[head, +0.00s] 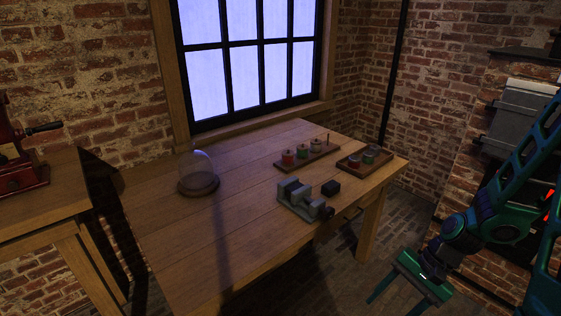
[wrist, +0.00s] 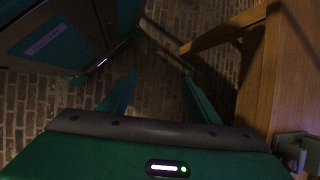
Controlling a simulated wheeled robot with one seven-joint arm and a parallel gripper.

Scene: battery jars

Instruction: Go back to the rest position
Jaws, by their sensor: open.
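My gripper (head: 393,302) hangs at the lower right in the head view, off the right side of the wooden table (head: 235,240), over the floor. Its two fingers are spread and point down to the left. In the wrist view the fingers of my gripper (wrist: 158,88) stand apart with only brick-patterned floor between them. The gripper is empty and touches nothing that I can see.
On the table stand a glass dome (head: 197,168), a grey vise (head: 298,197), a dark block (head: 330,188), a rack (head: 300,161) of several jars and a tray (head: 350,163) with small jars. A table leg (wrist: 215,35) is near my gripper.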

